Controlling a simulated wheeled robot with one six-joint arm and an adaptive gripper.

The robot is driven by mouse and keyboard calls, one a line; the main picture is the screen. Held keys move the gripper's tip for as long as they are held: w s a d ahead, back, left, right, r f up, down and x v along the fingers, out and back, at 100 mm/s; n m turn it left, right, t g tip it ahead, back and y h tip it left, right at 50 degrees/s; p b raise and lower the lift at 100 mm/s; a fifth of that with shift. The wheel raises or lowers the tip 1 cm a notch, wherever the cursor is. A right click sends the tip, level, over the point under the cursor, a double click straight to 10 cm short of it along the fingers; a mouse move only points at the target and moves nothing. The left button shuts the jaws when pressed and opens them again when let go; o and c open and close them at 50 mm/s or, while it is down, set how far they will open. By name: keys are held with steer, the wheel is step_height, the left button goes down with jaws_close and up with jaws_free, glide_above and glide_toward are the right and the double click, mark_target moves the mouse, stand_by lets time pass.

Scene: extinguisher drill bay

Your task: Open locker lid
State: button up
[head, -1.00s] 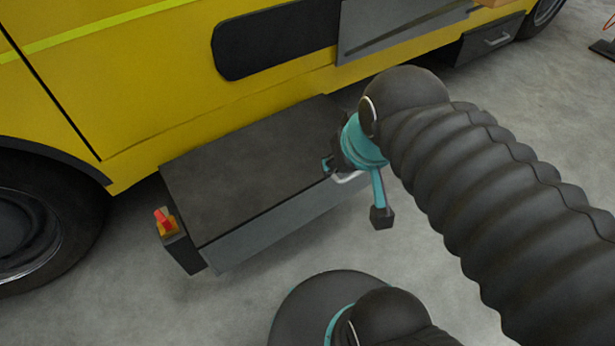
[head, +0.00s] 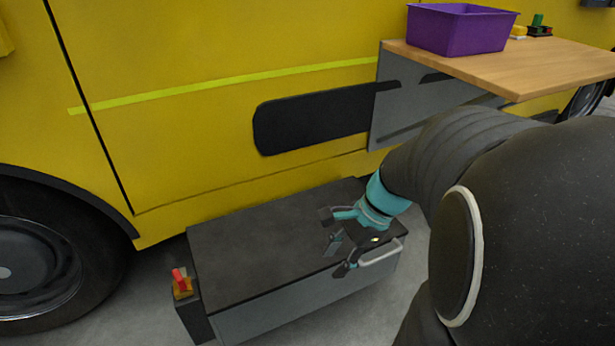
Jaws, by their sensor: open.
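The locker (head: 300,309) is a low grey box beside the yellow vehicle. Its flat black lid (head: 265,245) lies shut. A pale bar handle (head: 381,253) sits at the right part of the lid's front edge. My gripper (head: 338,253), teal and black, is open over the front right part of the lid, just left of the handle. Its fingers are apart and hold nothing. Whether a finger touches the lid or handle, I cannot tell. My arm hides part of the area behind the locker's right end.
A red and yellow switch (head: 181,284) sits on a dark post at the locker's left end. A wooden shelf (head: 500,68) with a purple bin (head: 460,28) juts out at upper right. A wheel (head: 50,270) stands at left. Some bare floor shows in front.

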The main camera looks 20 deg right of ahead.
steer(key=w+d+f+m+t+y+b, duration=0.1)
steer(key=w+d+f+m+y, duration=0.15)
steer(key=d+f+m, duration=0.5)
steer(key=m+t+b, duration=0.3)
steer(key=m+t, duration=0.9)
steer(key=m, duration=1.2)
glide_toward(382, 255)
steer(key=x, duration=0.3)
steer(key=b+x, duration=0.1)
steer(key=x, duration=0.6)
steer(key=shift+f+b, duration=0.35)
steer(key=shift+f, duration=0.05)
steer(key=shift+d, duration=0.1)
jaws_close()
